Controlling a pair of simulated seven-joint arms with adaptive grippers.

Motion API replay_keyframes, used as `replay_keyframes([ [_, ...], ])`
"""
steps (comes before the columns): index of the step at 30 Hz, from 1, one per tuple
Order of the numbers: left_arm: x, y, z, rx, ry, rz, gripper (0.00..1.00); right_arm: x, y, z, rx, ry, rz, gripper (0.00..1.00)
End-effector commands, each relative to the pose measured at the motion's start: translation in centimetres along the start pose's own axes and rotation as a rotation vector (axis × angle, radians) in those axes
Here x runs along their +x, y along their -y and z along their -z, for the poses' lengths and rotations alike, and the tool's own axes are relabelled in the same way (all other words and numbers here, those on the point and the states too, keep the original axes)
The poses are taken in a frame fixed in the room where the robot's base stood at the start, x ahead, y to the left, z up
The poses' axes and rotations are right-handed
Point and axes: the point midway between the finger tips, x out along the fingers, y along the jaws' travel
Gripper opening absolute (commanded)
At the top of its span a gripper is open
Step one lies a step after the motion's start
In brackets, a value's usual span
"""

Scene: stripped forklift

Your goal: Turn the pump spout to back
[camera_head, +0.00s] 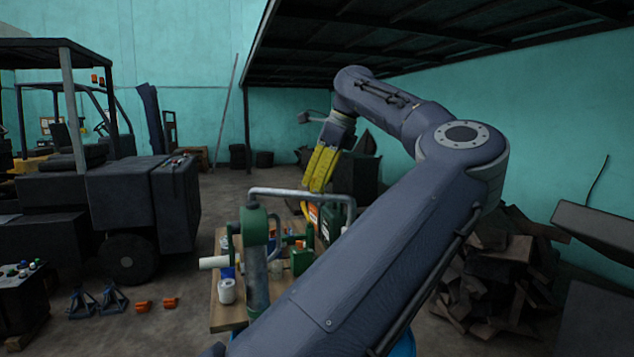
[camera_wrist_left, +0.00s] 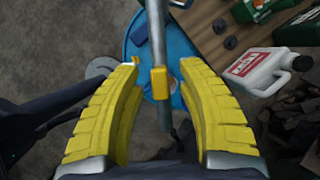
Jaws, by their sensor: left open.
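The pump is a green body (camera_head: 254,228) on a grey upright pipe, at the near side of the bench in the head view. A grey pipe (camera_head: 298,191), apparently its spout, runs from its top to the right and bends down at its end. My left gripper (camera_head: 321,170) has yellow fingers and shows just above and beyond this pipe. In the left wrist view my left gripper (camera_wrist_left: 160,105) is open, fingers wide apart. A grey pipe (camera_wrist_left: 156,35) with a yellow piece (camera_wrist_left: 159,83) on it lies between them, with gaps on both sides. My right gripper is not in view.
A wooden bench (camera_head: 228,314) holds bottles and cans. A white jug (camera_wrist_left: 262,72) is right of the gripper in the wrist view, with a blue drum (camera_wrist_left: 185,52) below. A forklift (camera_head: 130,205) stands left, a scrap pile (camera_head: 500,260) right.

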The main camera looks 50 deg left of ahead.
Motion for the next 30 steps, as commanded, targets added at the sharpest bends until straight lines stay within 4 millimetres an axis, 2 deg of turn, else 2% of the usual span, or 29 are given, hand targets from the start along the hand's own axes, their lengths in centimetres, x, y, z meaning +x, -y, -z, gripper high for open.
replay_keyframes([
  [12,0.26,0.01,0.02,0.000,0.000,0.000,0.37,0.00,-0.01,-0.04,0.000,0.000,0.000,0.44],
  [22,0.24,0.01,0.01,0.000,0.000,0.000,0.00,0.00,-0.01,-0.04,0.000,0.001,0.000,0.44],
  [30,0.26,0.00,0.01,0.000,0.000,0.000,0.00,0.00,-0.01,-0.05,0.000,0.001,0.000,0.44],
])
